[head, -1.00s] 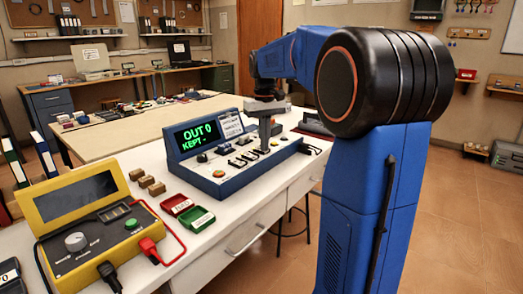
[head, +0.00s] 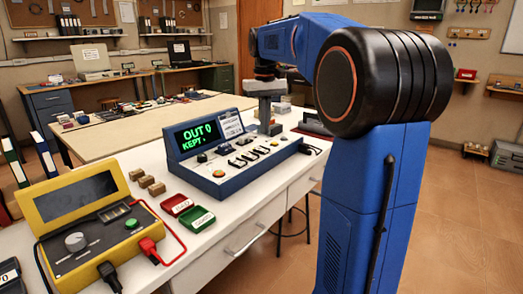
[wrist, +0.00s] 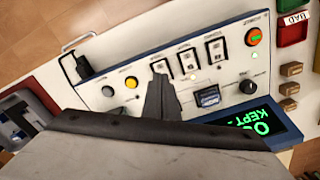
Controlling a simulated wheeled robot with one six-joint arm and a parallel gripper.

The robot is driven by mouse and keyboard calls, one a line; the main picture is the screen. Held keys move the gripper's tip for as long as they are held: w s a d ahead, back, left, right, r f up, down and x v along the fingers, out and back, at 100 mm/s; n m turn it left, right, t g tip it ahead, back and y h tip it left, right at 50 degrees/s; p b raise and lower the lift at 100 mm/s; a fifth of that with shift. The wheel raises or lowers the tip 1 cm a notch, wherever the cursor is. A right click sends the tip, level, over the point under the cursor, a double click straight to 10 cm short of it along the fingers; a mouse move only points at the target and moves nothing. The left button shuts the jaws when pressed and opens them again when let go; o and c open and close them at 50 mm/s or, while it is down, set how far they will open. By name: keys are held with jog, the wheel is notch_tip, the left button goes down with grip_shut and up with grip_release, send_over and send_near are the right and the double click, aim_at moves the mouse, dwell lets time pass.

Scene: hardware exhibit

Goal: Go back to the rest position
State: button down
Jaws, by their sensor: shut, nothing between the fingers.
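The console's green display (head: 197,134) reads "OUT 0" and "KEPT". My gripper hides part of the panel in the wrist view.
A yellow tester (head: 97,228) with red and black leads stands at the front left of the white table (head: 240,225). Open floor lies at right.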

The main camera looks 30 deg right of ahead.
jog(key=shift+r, duration=0.45)
jog(key=s+a+f+n+t, duration=0.1)
jog(key=s+a+f, duration=0.2)
jog(key=s+a, duration=0.3)
jog(key=s+a+f+t, duration=0.1)
jog(key=s+a+f, duration=0.25)
jog(key=s, duration=0.45)
jog(key=s+a+f+n+t, duration=0.1)
jog(key=s+a+f, duration=0.5)
jog(key=s+f, duration=0.8)
jog(key=shift+s+a+t, duration=0.15)
jog(key=shift+s+t, duration=0.75)
jog(key=shift+s, duration=0.25)
